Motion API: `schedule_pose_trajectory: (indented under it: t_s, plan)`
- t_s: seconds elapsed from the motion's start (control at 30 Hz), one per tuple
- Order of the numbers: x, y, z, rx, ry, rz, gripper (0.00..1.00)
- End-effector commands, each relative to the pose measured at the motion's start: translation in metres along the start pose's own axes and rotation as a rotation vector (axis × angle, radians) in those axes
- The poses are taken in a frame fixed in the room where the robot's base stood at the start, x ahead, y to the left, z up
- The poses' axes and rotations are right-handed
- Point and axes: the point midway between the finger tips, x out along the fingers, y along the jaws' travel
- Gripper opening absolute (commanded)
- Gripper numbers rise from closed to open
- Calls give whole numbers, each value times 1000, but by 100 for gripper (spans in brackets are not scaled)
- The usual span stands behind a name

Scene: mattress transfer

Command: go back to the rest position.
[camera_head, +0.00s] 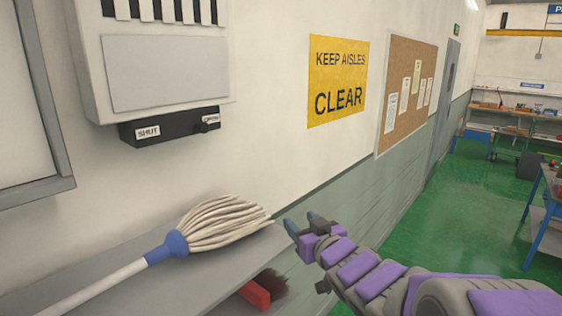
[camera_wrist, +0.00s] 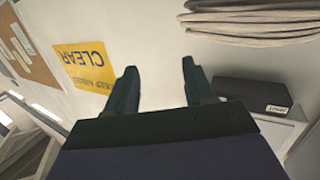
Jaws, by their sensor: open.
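My gripper (camera_head: 303,226) is at the end of my purple and grey arm, right of the mop head in the head view. In the wrist view my gripper (camera_wrist: 160,80) shows two dark fingers spread apart with nothing between them. The mop (camera_head: 217,224) has pale strands, a blue collar and a white handle, and lies on a grey shelf (camera_head: 170,290). The strands also show at the top right of the wrist view (camera_wrist: 245,22). The fingertips look apart from the mop.
A grey wall box with a black unit labelled SHUT (camera_head: 172,127) hangs above the shelf. A yellow sign (camera_head: 338,82) and a cork board (camera_head: 408,75) are on the wall. A red-handled brush (camera_head: 256,295) lies under the shelf edge. Green floor (camera_head: 450,220) is open toward the workbenches (camera_head: 515,115).

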Motion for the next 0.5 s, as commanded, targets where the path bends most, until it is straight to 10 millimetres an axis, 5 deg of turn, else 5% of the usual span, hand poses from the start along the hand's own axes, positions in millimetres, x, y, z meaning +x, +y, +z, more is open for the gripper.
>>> schedule_pose_trajectory:
  t_s: [0.23,0.5]
  plan:
    - [-57,42,108,12,-373,236,54]
    - [-158,42,220,102,-813,382,54]
